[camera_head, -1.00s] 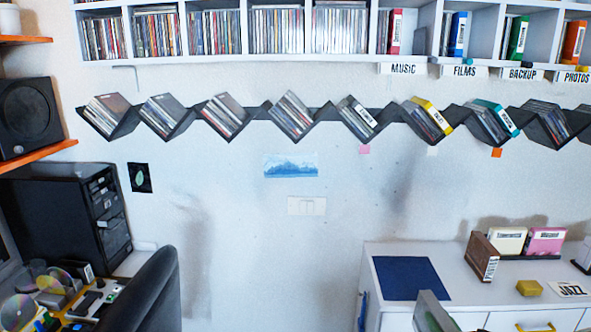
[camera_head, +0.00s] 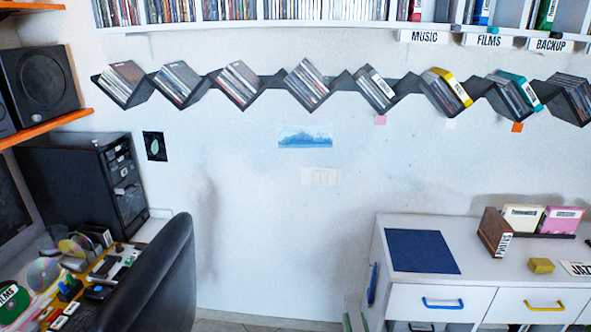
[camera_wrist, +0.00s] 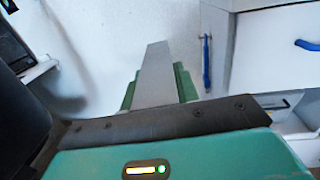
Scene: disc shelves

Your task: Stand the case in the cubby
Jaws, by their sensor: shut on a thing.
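In the wrist view my gripper (camera_wrist: 157,88) has green fingers shut on a plain grey case (camera_wrist: 156,66), which shows as a slim slab between them. No label on it can be read. In the head view only the tips of my gripper show at the bottom edge, left of the white cabinet. The row of cubbies (camera_head: 345,27) runs along the top of the head view, cut off by the frame. Labels MUSIC (camera_head: 424,37), FILMS (camera_head: 488,41) and BACKUP (camera_head: 550,45) hang below it. Red (camera_head: 416,10), blue (camera_head: 482,12) and green (camera_head: 545,14) cases stand in those cubbies.
A zigzag disc shelf (camera_head: 335,84) crosses the wall below the cubbies. The white cabinet (camera_head: 480,262) carries a blue mat (camera_head: 421,251), a brown case (camera_head: 494,233), cream and pink cases and a yellow block (camera_head: 541,265). A black chair (camera_head: 165,280) and desk stand left.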

